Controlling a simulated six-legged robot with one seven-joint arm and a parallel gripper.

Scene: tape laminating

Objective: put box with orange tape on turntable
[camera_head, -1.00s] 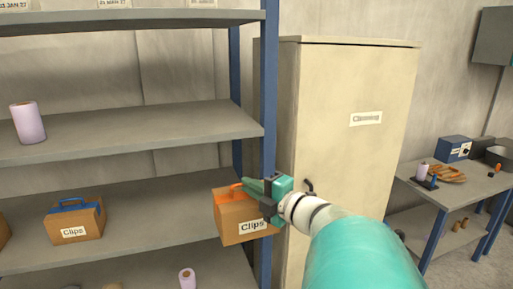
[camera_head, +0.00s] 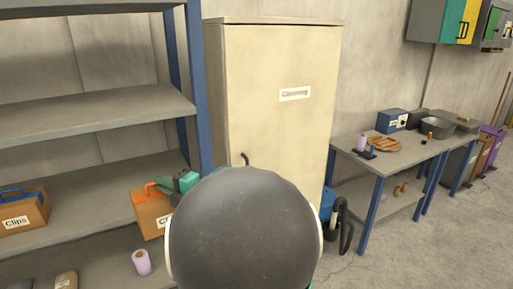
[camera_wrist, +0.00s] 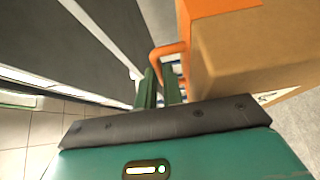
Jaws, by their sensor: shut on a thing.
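The box with orange tape (camera_head: 152,214) is brown, with an orange handle on top and a partly hidden white label. It is at the left in the head view, in front of the shelf unit's blue post. My gripper (camera_head: 166,186) is at its top, shut on the orange handle (camera_wrist: 164,52). In the wrist view, the green fingers meet at the handle, and the box (camera_wrist: 262,55) with its orange strip fills the upper right. My arm hides the box's right side in the head view. I cannot make out a turntable.
Grey shelves (camera_head: 80,118) stand at the left, with a blue-handled Clips box (camera_head: 25,212) and a purple roll (camera_head: 142,262). A beige cabinet (camera_head: 272,110) stands in the middle. A workbench (camera_head: 400,158) with several items is at the right, with open floor in front.

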